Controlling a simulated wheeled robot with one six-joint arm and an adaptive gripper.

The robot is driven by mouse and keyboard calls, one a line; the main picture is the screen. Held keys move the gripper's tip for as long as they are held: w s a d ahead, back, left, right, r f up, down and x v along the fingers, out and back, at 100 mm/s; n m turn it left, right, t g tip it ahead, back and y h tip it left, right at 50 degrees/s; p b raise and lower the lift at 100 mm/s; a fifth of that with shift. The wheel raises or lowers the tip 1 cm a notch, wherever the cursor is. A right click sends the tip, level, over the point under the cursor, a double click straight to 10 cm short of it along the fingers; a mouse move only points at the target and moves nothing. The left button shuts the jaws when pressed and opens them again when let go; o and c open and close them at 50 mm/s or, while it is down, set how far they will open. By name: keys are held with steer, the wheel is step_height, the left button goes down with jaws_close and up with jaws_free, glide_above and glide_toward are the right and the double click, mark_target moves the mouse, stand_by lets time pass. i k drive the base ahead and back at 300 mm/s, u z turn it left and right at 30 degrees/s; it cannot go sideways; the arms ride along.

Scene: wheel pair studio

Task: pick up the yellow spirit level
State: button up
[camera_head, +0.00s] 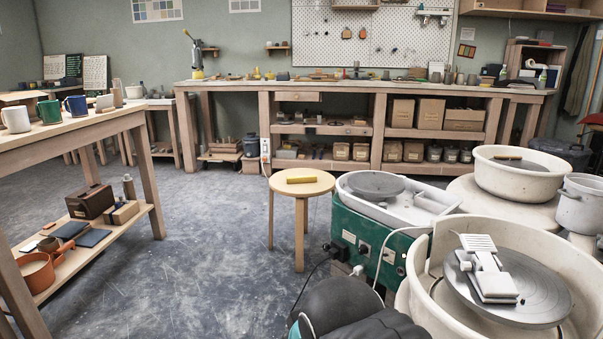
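A small yellow bar (301,179), which looks like the spirit level, lies flat on the round top of a wooden stool (286,188) near the middle of the view. Nothing touches it from above, and it is too small to make out vials. Dark rounded parts of my arm show at the bottom edge, nearer than the stool. My gripper cannot be made out in this view.
A green-bodied pottery wheel (362,243) stands close to the stool's right. Another wheel with a cream basin (416,263) fills the lower right. A table with mugs (75,127) is at left. Open grey floor (190,240) lies left of the stool; a long workbench (345,87) stands behind.

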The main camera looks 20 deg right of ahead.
mark_target(310, 178)
steer(key=z, duration=0.2)
steer(key=i, duration=2.5)
steer(key=u, duration=0.2)
